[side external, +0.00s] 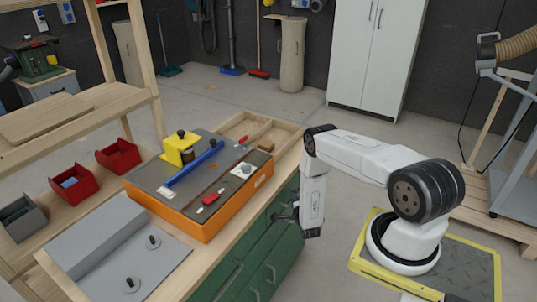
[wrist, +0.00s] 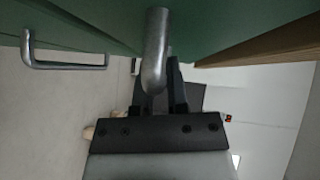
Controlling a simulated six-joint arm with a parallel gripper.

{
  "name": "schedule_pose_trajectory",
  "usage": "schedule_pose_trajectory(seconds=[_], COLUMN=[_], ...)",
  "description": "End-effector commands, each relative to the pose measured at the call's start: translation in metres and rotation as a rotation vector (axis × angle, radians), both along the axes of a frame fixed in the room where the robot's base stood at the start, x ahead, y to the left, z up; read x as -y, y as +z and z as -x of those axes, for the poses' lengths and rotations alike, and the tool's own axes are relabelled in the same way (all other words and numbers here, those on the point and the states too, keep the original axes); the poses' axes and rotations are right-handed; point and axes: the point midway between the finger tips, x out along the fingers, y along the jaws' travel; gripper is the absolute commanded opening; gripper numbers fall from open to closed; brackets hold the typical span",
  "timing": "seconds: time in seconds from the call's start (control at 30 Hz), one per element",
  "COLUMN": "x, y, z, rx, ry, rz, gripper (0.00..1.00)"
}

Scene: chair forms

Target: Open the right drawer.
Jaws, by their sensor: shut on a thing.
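The green drawer front (side external: 286,197) is under the right end of the wooden workbench, partly hidden by my arm. My gripper (side external: 284,214) reaches it from the right, at the height of its handle. In the wrist view, the metal bar handle (wrist: 156,50) comes down from the green front (wrist: 215,20) between the two dark fingers of my gripper (wrist: 163,88). The fingers are shut on this handle. I cannot make out a clear gap around the drawer in either view.
Another metal handle (wrist: 66,66) is at the left in the wrist view. More green fronts with handles (side external: 232,275) lie to the left along the bench. An orange box (side external: 205,226) with tools stands on the bench top (side external: 226,251). Grey floor lies in front.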

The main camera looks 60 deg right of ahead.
Motion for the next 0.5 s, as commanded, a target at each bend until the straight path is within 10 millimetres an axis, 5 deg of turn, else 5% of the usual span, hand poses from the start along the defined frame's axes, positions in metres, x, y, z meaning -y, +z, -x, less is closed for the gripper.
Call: schedule_pose_trajectory(seconds=[0.27, 0.5], x=[0.0, 0.001], y=[0.0, -0.001], z=[0.004, 0.039], rx=[0.001, -0.003], ry=[0.001, -0.003], rz=[0.002, 0.001], gripper=[0.0, 0.0])
